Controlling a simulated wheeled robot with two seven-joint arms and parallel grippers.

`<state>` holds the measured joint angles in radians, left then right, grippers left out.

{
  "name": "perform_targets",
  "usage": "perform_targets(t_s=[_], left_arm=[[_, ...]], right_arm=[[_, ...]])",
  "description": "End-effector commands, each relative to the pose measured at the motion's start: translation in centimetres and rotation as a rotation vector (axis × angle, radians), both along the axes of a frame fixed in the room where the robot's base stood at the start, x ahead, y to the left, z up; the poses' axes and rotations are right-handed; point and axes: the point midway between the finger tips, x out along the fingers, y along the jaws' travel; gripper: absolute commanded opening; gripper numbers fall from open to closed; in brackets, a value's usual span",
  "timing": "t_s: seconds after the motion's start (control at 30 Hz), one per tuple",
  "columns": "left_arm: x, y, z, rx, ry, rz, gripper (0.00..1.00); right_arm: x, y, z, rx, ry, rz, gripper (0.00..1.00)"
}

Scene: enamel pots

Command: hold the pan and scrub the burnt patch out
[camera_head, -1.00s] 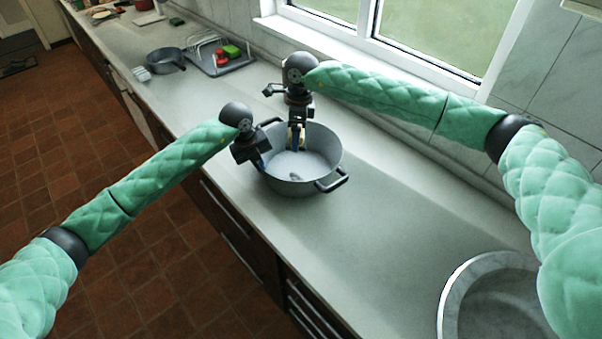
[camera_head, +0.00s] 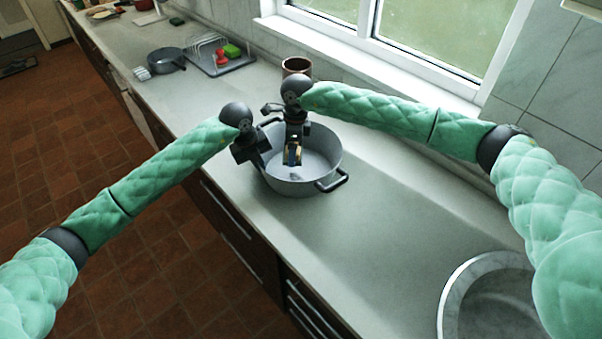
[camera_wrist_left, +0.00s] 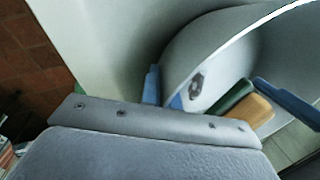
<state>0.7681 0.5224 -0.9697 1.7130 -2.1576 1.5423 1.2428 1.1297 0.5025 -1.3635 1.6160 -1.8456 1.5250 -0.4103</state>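The grey enamel pan (camera_head: 322,160) stands on the counter, with dark side handles. My left gripper (camera_head: 262,158) is at its left rim; in the left wrist view its blue fingertips (camera_wrist_left: 165,95) sit on either side of the pan wall (camera_wrist_left: 215,45), seemingly shut on it. A dark burnt patch (camera_wrist_left: 197,85) shows inside the pan there. My right gripper (camera_head: 292,158) points down inside the pan, shut on a tan and green scrubber (camera_wrist_left: 248,108). Whether the scrubber touches the pan floor I cannot tell.
A brown mug (camera_head: 296,66) stands behind the pan near the window. A dark saucepan (camera_head: 165,60) and a dish rack (camera_head: 212,66) with red and green items stand farther back. A round sink (camera_head: 462,285) is at the lower right. The counter right of the pan is clear.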

Motion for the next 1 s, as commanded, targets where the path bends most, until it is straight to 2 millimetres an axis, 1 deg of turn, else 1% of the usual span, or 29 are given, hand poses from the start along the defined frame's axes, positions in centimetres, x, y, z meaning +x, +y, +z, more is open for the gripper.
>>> perform_targets(t_s=[0.2, 0.5, 1.0], left_arm=[[0.0, 0.0, 0.0, 0.001, 0.000, 0.000, 0.00], [0.0, 0.0, 0.0, 0.001, 0.000, 0.000, 0.00], [0.0, 0.0, 0.0, 0.001, 0.000, 0.000, 0.00]], right_arm=[[0.0, 0.0, -1.9, 0.000, 0.001, 0.000, 0.58], [0.0, 0.0, -3.8, 0.000, 0.001, 0.000, 0.58], [0.0, 0.0, -4.0, 0.000, 0.000, 0.000, 0.58]])
